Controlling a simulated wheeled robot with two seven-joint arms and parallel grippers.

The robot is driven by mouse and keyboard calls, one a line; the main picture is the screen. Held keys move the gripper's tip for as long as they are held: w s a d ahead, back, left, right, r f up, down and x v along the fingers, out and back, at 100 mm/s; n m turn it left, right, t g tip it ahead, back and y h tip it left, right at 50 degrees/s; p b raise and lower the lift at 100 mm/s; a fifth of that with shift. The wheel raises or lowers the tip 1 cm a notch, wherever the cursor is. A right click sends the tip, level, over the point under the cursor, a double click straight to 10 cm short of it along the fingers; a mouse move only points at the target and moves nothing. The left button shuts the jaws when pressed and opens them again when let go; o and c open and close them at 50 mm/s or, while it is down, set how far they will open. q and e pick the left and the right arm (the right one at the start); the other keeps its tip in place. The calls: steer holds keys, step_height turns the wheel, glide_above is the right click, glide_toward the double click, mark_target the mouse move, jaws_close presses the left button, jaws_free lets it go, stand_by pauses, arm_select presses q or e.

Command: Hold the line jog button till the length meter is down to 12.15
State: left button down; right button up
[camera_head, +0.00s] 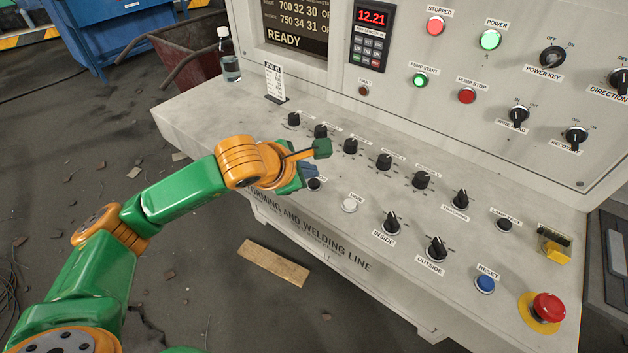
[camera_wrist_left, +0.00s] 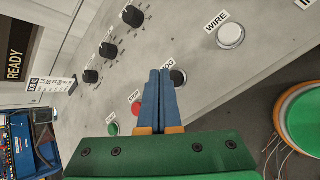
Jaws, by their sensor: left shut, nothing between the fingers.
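The length meter (camera_head: 371,17) on the upright panel reads 12.21 in red digits. The black jog button (camera_head: 314,184) is on the sloping desk beside my left gripper (camera_head: 311,170). In the left wrist view the jog button (camera_wrist_left: 179,77) shows just right of the blue fingertips (camera_wrist_left: 160,73), and its label is partly covered by them. The left fingers are closed together with nothing between them. I cannot tell whether they touch the button. My right gripper is in neither view.
A white wire button (camera_head: 349,205) and several black knobs (camera_head: 384,161) surround the hand. A red button (camera_wrist_left: 136,109) and a green one (camera_wrist_left: 113,128) are left of the fingers. A bottle (camera_head: 229,60) and a card stand (camera_head: 274,82) are behind. A red emergency stop (camera_head: 548,308) is at right.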

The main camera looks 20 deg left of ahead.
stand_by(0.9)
arm_select(q)
steer(key=shift+f+b, duration=0.4)
steer(key=shift+b, duration=0.3)
steer(key=shift+f+b, duration=0.4)
steer(key=shift+b, duration=0.2)
stand_by(5.8)
